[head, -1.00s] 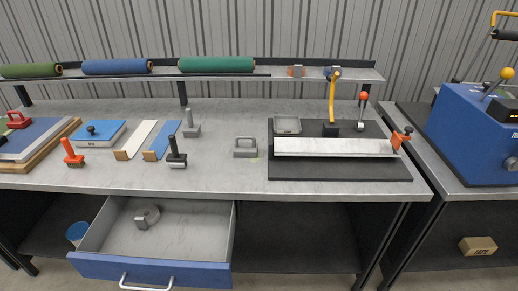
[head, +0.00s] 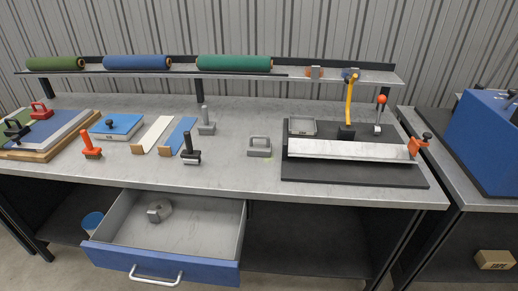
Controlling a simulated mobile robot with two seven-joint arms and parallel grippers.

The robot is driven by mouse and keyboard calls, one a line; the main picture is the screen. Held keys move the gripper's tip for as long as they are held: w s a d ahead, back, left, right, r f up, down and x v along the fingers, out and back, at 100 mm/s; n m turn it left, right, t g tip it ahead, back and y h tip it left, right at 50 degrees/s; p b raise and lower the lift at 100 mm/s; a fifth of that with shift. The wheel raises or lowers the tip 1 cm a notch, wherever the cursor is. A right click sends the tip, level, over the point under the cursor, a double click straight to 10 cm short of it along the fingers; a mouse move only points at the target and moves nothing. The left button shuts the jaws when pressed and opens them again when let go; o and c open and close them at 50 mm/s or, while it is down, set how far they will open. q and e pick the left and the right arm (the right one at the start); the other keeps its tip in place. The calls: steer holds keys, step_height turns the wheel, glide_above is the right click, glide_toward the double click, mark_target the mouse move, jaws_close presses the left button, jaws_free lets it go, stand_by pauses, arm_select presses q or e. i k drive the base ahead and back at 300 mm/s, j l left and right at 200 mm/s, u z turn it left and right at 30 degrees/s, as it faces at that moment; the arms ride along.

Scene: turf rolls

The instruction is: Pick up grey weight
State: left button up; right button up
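The grey weight (head: 259,151) is a low block with a loop handle on top. It stands upright on the grey workbench (head: 235,180), in the middle, left of the dark cutting mat (head: 355,176). Nothing covers it. Neither of my grippers is in the head view.
Rollers with upright handles (head: 206,125) (head: 190,153) stand left of the grey weight. An open drawer (head: 160,260) juts out below. Bare bench surrounds the grey weight.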

mark_target(255, 149)
steer(key=u, duration=0.55)
steer(key=l+u, duration=0.2)
steer(key=u, duration=0.15)
steer(key=l+u, duration=0.45)
steer(key=u, duration=0.25)
steer(key=l+u, duration=0.2)
steer(key=l, duration=0.25)
steer(key=k+l+u, duration=0.2)
steer(key=l, duration=0.25)
steer(key=i, duration=0.1)
